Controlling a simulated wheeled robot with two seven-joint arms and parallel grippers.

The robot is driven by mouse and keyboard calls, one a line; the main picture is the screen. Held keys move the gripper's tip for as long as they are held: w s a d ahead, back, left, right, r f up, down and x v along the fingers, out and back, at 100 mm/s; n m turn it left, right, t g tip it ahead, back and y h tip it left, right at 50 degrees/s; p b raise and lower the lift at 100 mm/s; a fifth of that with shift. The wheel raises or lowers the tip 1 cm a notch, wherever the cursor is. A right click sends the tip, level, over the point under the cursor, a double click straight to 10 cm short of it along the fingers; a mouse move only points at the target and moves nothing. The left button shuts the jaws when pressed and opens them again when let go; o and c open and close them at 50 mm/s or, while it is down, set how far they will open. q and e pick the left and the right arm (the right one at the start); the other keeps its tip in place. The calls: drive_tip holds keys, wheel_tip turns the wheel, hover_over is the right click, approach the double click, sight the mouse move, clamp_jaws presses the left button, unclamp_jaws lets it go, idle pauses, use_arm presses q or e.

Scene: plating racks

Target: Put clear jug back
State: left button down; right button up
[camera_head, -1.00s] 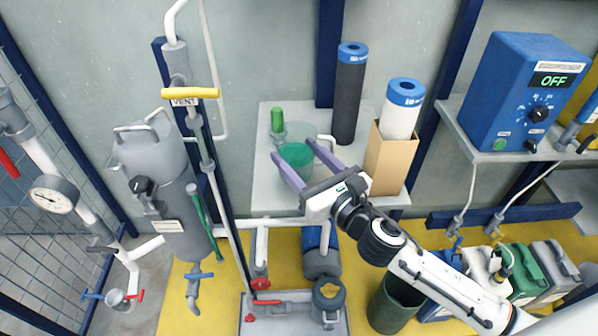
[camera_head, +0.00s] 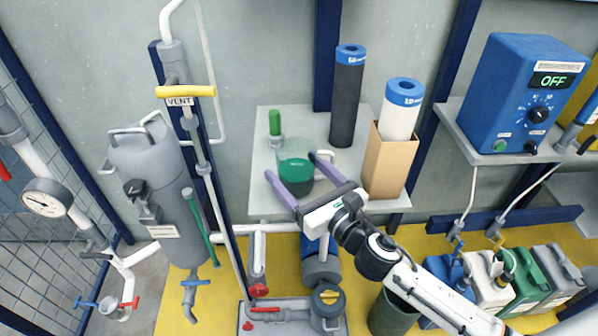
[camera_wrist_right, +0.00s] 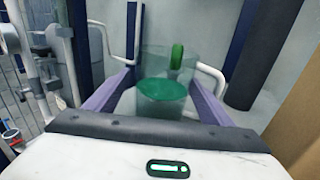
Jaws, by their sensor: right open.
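The clear jug (camera_head: 296,168) holds green liquid and stands upright on the grey wall shelf (camera_head: 262,193). Its handle points right in the head view. My right gripper (camera_head: 292,165) is open, with its two purple fingers to either side of the jug's lower part. In the right wrist view the jug (camera_wrist_right: 161,108) sits between the spread fingers, with no visible grip on it. My left gripper is not in view.
A green-handled item (camera_head: 275,124) stands behind the jug. A dark roll (camera_head: 346,105) and a cardboard box (camera_head: 390,165) with a white roll stand to the right on the shelf. A grey tank (camera_head: 155,190) and pipes are at left.

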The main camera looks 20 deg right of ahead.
drive_tip(key=shift+r, duration=0.25)
use_arm(q)
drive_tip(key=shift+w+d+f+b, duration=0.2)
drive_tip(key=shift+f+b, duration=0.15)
drive_tip(key=shift+b, duration=0.55)
use_arm(e)
drive_tip(key=v, duration=1.2)
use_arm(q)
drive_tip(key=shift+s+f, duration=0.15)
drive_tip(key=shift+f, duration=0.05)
use_arm(e)
drive_tip(key=shift+f, duration=0.1)
